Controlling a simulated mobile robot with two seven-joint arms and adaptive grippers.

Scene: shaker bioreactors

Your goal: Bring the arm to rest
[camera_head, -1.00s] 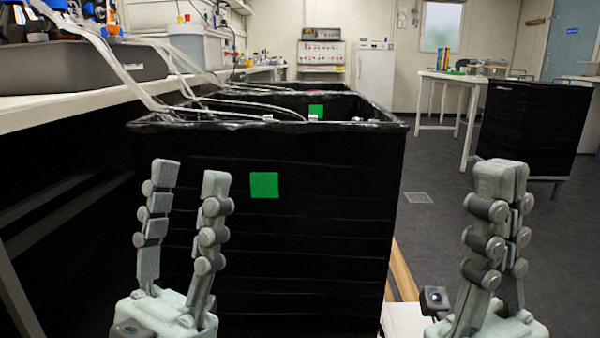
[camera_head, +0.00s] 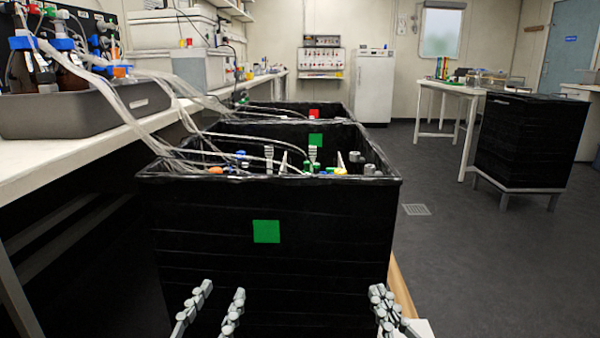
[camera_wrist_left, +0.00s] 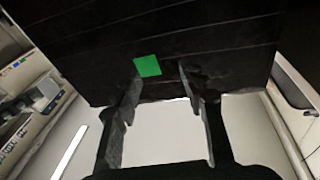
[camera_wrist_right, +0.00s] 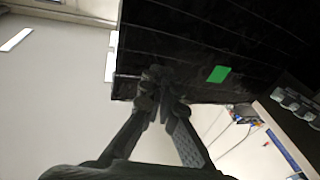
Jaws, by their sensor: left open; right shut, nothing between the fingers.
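My left gripper (camera_head: 212,308) is low in the head view, in front of the near black box. Its two fingers stand apart with nothing between them, and they also show apart in the left wrist view (camera_wrist_left: 160,100). My right gripper (camera_head: 385,305) is at the bottom, in front of the box's right edge. Its fingers are together and empty, and their tips meet in the right wrist view (camera_wrist_right: 160,85). Only the fingers of both grippers show in the head view.
The near black box (camera_head: 200,225) bears a green square (camera_head: 266,232) and holds bottles and tubes. More boxes stand behind it. A white bench (camera_head: 50,165) with a grey tray (camera_head: 75,115) runs along the left. Another black box (camera_head: 520,140) stands right. Floor between is clear.

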